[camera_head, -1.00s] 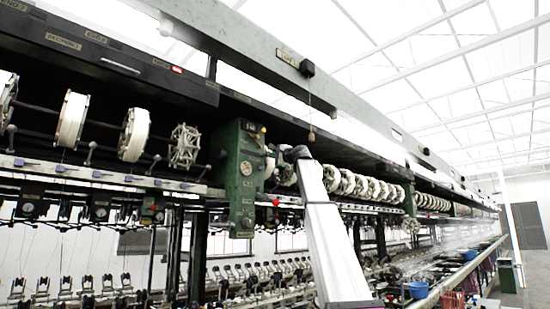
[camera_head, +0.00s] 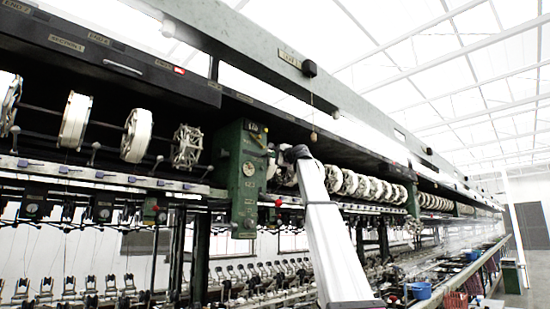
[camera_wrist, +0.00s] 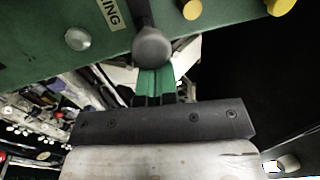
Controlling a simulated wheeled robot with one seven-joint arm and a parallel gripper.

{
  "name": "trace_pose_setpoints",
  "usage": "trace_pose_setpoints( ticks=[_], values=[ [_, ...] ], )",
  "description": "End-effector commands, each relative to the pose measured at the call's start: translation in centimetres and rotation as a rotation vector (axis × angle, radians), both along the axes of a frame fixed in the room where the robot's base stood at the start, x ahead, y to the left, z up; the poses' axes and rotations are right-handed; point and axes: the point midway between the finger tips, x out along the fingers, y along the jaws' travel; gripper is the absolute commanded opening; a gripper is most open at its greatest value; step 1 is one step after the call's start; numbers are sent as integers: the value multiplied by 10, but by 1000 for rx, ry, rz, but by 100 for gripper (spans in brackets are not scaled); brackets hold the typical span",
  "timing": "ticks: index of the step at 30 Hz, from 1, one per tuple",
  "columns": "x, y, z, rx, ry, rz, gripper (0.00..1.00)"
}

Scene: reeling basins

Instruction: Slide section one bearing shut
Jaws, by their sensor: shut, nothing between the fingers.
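The green gearbox housing (camera_head: 244,180) of the reeling machine stands mid-picture in the head view. In the wrist view its green face (camera_wrist: 35,45) carries a label (camera_wrist: 110,13) ending in "ING". A dark round knob (camera_wrist: 152,47) on a short stem stands out from that face. My gripper (camera_wrist: 155,80) is shut, its green fingers close together just below the knob and partly covered by it. Whether they touch it I cannot tell. In the head view my gripper is beside the housing's right side, its fingers hidden by my arm.
Yellow knobs (camera_wrist: 190,8) and a grey bolt head (camera_wrist: 78,39) sit near the dark knob. White reels (camera_head: 75,120) line the machine on both sides of the housing. A section label (camera_head: 66,43) is on the upper beam. A blue bucket (camera_head: 421,291) stands at lower right.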

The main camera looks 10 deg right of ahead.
Motion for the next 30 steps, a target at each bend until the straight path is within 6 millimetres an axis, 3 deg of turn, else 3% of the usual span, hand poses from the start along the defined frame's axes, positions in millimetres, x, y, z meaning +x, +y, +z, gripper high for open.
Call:
trace_pose_setpoints(
  ticks=[15,30],
  values=[
    [-19,26,0,1,0,2,0],
    [-22,30,0,0,0,1,0]
  ],
)
